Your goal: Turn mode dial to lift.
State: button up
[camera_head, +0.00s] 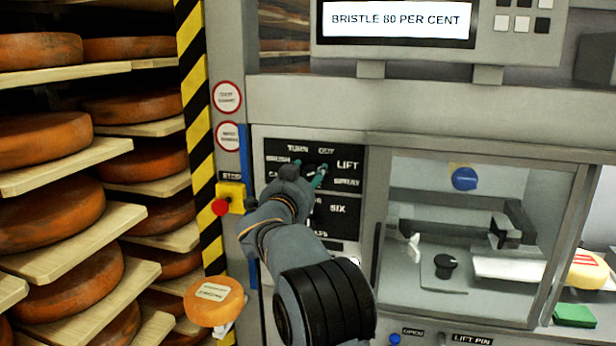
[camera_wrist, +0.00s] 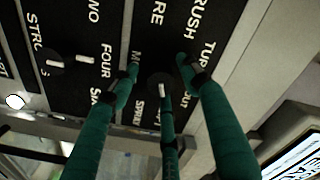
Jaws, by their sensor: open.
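The mode dial (camera_wrist: 159,86) is a dark round knob with a short white mark on the black label panel (camera_head: 350,212). In the wrist view the mark points down the picture, toward the side with OUT and SPRAY; its exact setting is unclear. The LIFT label (camera_head: 347,165) shows at the panel's upper right in the head view. My gripper (camera_wrist: 157,68) has green fingers spread open around the dial, one on each side and one below it. I cannot tell whether they touch it. In the head view my gripper (camera_head: 318,172) mostly hides the dial.
A second dial (camera_wrist: 50,62) sits beside the mode dial, near FOUR and STROKES labels. A red stop button (camera_head: 221,207) on a yellow box is left of my arm. Cheese shelves (camera_head: 70,165) stand far left; a glazed chamber (camera_head: 465,215) is right. A display (camera_head: 398,20) reads BRISTLE 80 PER CENT.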

jog(key=v, duration=1.2)
jog(key=x, duration=1.2)
